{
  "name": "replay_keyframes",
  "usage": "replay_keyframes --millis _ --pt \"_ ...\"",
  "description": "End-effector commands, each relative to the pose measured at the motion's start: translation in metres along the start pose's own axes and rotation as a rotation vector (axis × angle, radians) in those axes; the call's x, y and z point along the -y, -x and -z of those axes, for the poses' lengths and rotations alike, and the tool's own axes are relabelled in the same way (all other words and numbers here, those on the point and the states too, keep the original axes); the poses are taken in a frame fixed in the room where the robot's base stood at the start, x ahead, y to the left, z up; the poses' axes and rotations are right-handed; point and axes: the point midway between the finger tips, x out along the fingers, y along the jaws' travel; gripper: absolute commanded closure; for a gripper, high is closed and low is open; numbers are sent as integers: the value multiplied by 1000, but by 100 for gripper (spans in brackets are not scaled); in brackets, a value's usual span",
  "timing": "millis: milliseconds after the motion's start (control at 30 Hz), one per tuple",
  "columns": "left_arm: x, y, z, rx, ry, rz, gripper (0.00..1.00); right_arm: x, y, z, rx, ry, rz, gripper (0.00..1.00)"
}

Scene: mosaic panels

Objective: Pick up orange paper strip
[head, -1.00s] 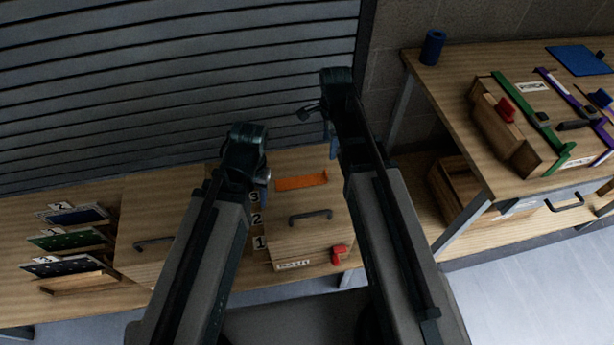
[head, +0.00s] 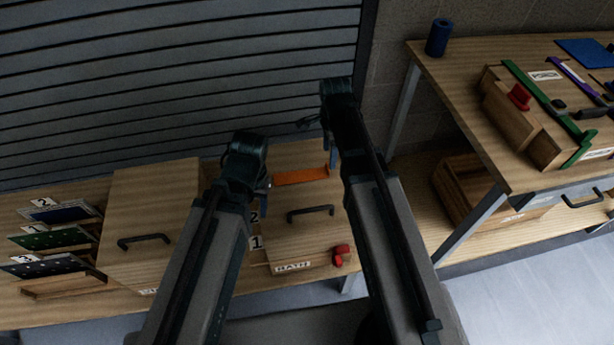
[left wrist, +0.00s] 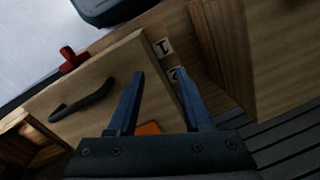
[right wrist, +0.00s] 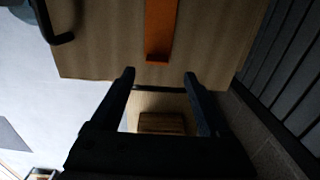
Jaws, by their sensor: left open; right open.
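My left gripper (head: 266,184) is open and empty, left of the strip in the head view. My right gripper (head: 328,140) is open and empty, by the strip's right end. In the right wrist view its fingers (right wrist: 160,80) point toward the strip's near end without touching it.
The box has a dark handle (head: 311,210) and a red clamp (head: 341,255) at its front. A second wooden box (head: 155,200) and panel racks (head: 60,240) stand left. A shutter wall (head: 170,80) rises behind. A higher workbench (head: 450,75) stands right.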

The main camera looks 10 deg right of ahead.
Motion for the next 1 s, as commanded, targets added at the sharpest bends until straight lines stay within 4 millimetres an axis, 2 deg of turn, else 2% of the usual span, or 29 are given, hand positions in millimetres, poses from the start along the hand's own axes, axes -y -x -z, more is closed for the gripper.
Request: replay_keyframes --millis 433,733,767,1000 --pt "-5 -50 3 0 0 0 50 -5 -50 -5 0 0 0 21" --pt "-5 -50 3 0 0 0 50 -5 -50 -5 0 0 0 21" --pt "-5 -50 3 0 0 0 50 -5 -50 -5 0 0 0 23" --pt "-5 -50 3 0 0 0 50 -5 -50 -5 0 0 0 66"
